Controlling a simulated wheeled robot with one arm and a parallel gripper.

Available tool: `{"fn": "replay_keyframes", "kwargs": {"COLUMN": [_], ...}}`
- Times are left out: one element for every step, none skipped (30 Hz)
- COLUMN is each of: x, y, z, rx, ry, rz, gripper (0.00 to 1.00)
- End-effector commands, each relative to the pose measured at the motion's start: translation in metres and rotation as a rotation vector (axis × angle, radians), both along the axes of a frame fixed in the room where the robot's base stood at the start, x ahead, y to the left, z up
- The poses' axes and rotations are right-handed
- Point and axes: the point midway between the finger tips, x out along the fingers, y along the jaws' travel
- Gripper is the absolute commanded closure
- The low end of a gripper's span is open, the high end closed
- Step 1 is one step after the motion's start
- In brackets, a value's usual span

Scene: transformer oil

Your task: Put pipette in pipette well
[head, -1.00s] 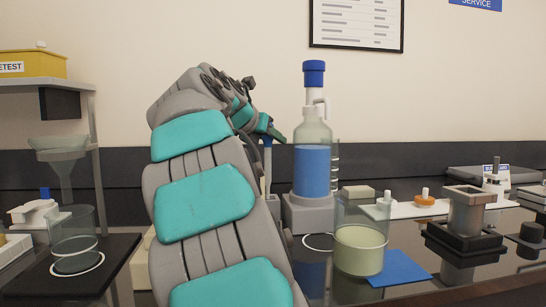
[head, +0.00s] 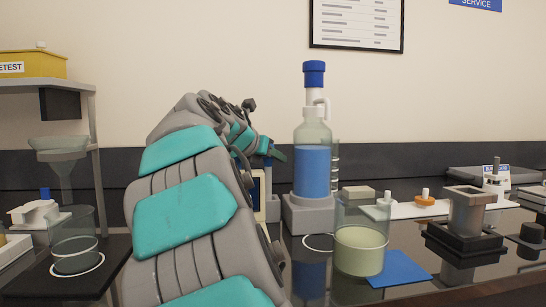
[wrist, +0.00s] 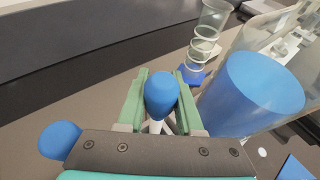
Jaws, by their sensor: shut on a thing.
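In the wrist view, a pipette with a blue bulb (wrist: 162,92) and a pale stem sits between the green fingers of my gripper (wrist: 162,78). The gripper is shut on it. The lower stem is mostly hidden. In the head view, my gripper (head: 276,153) is to the left of the large bottle of blue liquid (head: 312,172), and my arm covers much of that area. A second blue rounded top (wrist: 60,140) shows at the left of the wrist view. I cannot make out the pipette well in either view.
The blue-liquid bottle stands close on a grey base (head: 308,213). A coiled glass column with a blue foot (wrist: 192,75) stands beyond the fingers. A beaker of pale liquid (head: 360,250) and a blue mat (head: 400,268) lie to the right. A device with a screen (head: 258,195) is partly behind my arm.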

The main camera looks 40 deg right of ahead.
Motion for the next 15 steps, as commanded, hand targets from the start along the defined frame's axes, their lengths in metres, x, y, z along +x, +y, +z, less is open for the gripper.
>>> {"fn": "replay_keyframes", "kwargs": {"x": [0.0001, 0.0001, 0.0001, 0.0001, 0.0001, 0.0000, 0.0001, 0.0001, 0.0001, 0.0000, 0.0000, 0.0000, 0.0000, 0.0000, 0.0001], "y": [0.0001, 0.0001, 0.0000, 0.0000, 0.0000, 0.0001, 0.0000, 0.0001, 0.0001, 0.0000, 0.0000, 0.0000, 0.0000, 0.0000, 0.0001], "z": [-0.0002, -0.0001, -0.0002, -0.0002, -0.0002, -0.0002, -0.0002, -0.0003, -0.0003, -0.0003, -0.0003, -0.0003, -0.0003, -0.0003, -0.0002], "rx": [0.000, 0.000, 0.000, 0.000, 0.000, 0.000, 0.000, 0.000, 0.000, 0.000, 0.000, 0.001, 0.001, 0.001, 0.001], "ry": [0.000, 0.000, 0.000, 0.000, 0.000, 0.000, 0.000, 0.000, 0.000, 0.000, 0.000, 0.000, 0.000, 0.001, 0.001], "rz": [0.000, 0.000, 0.000, 0.000, 0.000, 0.000, 0.000, 0.000, 0.000, 0.000, 0.000, 0.000, 0.000, 0.000, 0.000], "gripper": [0.62, 0.58, 0.54, 0.51, 0.47, 0.43, 0.39, 0.36, 0.35, 0.35, 0.35, 0.35, 0.35, 0.35, 0.35]}}
